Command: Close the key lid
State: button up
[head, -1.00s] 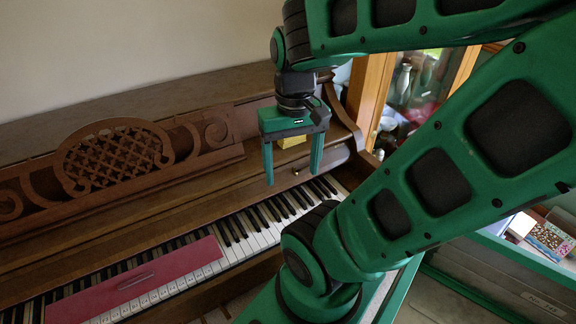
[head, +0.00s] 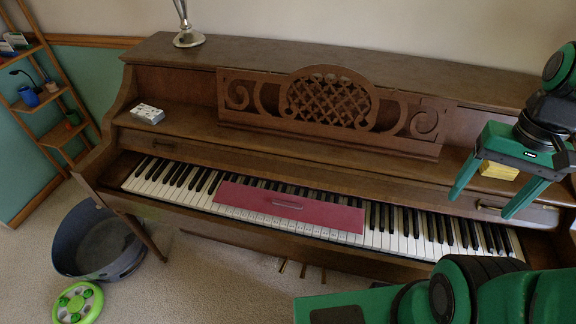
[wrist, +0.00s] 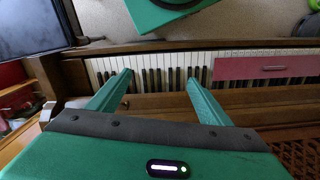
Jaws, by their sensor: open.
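The upright piano's key lid (head: 330,178) is open, and the black and white keys (head: 400,238) are exposed below it. The lid shows as a long brown front strip above the keys, with a small metal handle (head: 500,208) near its right end. My gripper (head: 482,205) is at the right end of the keyboard, open and empty, its two fingers pointing down. In the head view the fingers overlap the lid strip on either side of the handle; contact cannot be told. The wrist view shows the fingers (wrist: 158,77) apart, with keys beyond them.
A red strip (head: 288,208) lies across the middle keys. A yellow block (head: 498,170), a white card box (head: 147,113) and a silver vase (head: 187,32) rest on the piano. A grey basket (head: 95,242) and a green round toy (head: 78,303) are on the carpet at left.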

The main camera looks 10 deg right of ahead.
aim_at(473, 204)
jog(key=u, duration=0.5)
jog(key=k, duration=0.9)
jog(key=z, duration=0.65)
